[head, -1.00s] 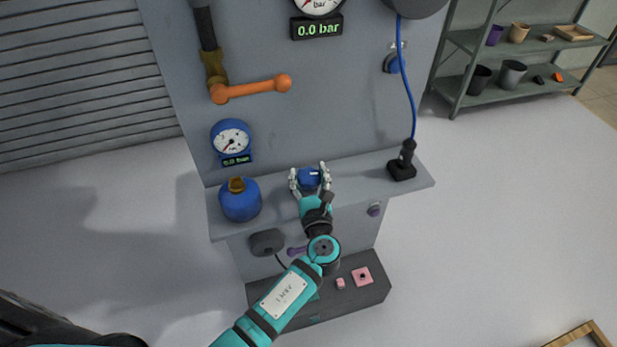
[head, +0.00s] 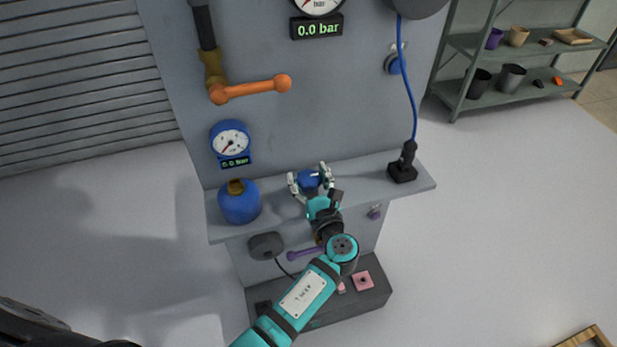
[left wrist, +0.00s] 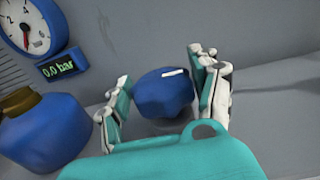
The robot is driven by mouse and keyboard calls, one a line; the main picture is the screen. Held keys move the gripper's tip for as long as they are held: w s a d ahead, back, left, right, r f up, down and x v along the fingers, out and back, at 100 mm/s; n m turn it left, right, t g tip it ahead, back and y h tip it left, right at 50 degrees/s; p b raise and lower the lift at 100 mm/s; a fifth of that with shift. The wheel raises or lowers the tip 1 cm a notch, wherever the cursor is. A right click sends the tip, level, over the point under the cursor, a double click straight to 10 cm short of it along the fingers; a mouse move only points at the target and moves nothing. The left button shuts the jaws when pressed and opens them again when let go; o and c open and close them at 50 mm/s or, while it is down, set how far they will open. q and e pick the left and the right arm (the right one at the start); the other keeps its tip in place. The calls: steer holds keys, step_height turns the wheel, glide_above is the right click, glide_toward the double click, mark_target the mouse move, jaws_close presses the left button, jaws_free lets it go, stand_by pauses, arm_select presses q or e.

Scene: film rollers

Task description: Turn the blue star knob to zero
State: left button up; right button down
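The blue star knob (head: 308,179) sits at the back of the grey shelf against the panel. In the left wrist view the knob (left wrist: 163,95) shows a white mark near its top right. My left gripper (head: 310,177) is around the knob, one finger on each side. My right gripper is not in view.
A blue canister (head: 239,202) stands on the shelf left of the knob, below a blue gauge (head: 231,142) reading 0.0 bar. An orange lever (head: 250,88) sticks out above.

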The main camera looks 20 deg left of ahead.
arm_select(q)
steer(key=shift+o, duration=1)
